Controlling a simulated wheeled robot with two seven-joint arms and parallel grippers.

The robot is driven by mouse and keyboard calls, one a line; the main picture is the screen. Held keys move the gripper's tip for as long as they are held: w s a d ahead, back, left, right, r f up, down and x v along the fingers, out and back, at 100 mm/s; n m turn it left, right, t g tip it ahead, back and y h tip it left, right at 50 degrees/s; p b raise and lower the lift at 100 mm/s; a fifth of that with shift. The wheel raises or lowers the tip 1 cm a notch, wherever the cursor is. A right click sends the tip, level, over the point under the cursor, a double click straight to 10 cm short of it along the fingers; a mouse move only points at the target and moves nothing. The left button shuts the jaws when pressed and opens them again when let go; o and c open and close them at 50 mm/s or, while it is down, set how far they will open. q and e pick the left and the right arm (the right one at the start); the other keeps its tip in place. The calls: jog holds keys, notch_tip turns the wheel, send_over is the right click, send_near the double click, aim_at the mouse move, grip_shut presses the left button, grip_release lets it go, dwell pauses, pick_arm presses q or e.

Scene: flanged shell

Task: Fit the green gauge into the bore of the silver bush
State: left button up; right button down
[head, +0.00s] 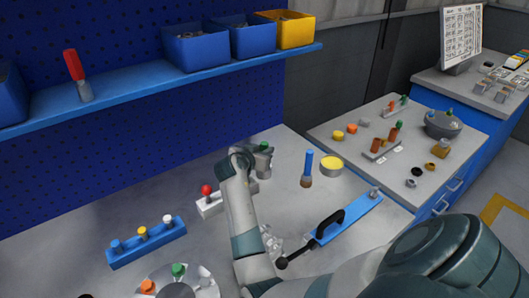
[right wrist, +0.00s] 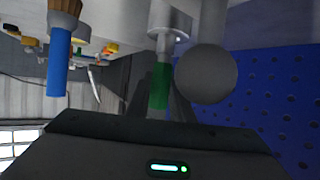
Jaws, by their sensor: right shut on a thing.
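My right gripper (right wrist: 160,108) is shut on the green gauge (right wrist: 158,85), gripping its green handle. In the right wrist view, which looks upside down, a pale pin runs from the handle to a silver cylinder, seemingly the silver bush (right wrist: 168,20). The pin and cylinder line up closely; I cannot tell whether the pin is inside the bore. My left gripper is not in view.
A white fixture with a red knob (head: 207,190) stands left of my right forearm. A blue rack (head: 147,243) stands left. A grey round thing (right wrist: 206,73) is close beside the gauge.

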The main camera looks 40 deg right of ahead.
jog(key=shift+r+p, duration=0.55)
jog(key=shift+r, duration=0.35)
jog(key=shift+w+a+b, duration=0.1)
jog(key=shift+b, duration=0.25)
dwell(1.3)
jog(key=shift+f, duration=0.1)
dwell(0.4)
jog(key=shift+f+b, duration=0.6)
jog(key=shift+f, duration=0.05)
jog(key=shift+f, duration=0.1)
